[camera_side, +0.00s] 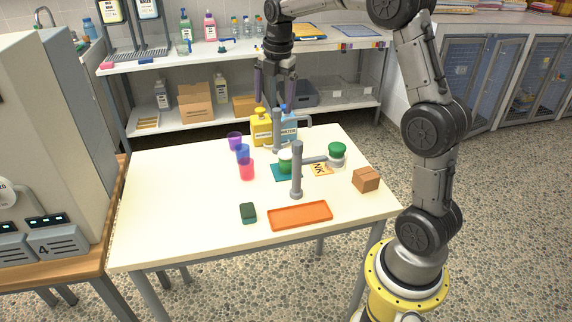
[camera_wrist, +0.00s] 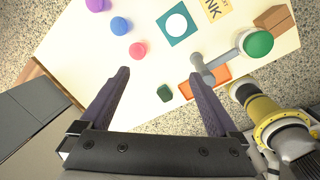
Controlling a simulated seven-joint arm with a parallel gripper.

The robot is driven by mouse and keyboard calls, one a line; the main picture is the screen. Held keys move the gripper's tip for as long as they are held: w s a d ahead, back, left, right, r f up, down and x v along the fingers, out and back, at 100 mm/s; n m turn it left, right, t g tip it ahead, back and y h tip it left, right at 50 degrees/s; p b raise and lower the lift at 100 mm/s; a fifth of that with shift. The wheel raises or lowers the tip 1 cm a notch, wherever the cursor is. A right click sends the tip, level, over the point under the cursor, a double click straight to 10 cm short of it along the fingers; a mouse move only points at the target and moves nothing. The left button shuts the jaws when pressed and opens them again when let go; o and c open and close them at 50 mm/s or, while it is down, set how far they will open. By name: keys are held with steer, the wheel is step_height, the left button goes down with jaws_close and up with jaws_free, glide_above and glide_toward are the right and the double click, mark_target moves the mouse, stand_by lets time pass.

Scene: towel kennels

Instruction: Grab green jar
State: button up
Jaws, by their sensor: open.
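A white jar with a green lid (camera_side: 337,152) stands upright on the right half of the table. Its round green lid (camera_wrist: 258,42) shows at the upper right in the wrist view. A second white item with some green (camera_side: 285,163) sits on a teal square mat, partly hidden behind a grey post; in the wrist view a white disc (camera_wrist: 177,25) lies on that mat. My gripper (camera_side: 274,95) is open and empty, high above the table's back edge, well left of the green-lidded jar.
Grey posts (camera_side: 297,170) with side bars stand near the jar. A cardboard box (camera_side: 366,180), an orange tray (camera_side: 300,215), a dark green block (camera_side: 248,213) and coloured cups (camera_side: 246,169) are around. Yellow (camera_side: 261,128) and blue bottles stand at the back. The left front is clear.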

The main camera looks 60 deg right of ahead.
steer(key=m+g, duration=0.1)
steer(key=g, duration=0.1)
glide_above(286, 155)
steer(key=s+a, duration=0.1)
steer(key=a, duration=0.1)
step_height(286, 155, down, 9)
steer(key=shift+y, duration=0.3)
steer(key=f, duration=1.3)
steer(key=shift+d+f, duration=0.15)
steer(key=shift+d, duration=0.05)
steer(key=c, duration=1.4)
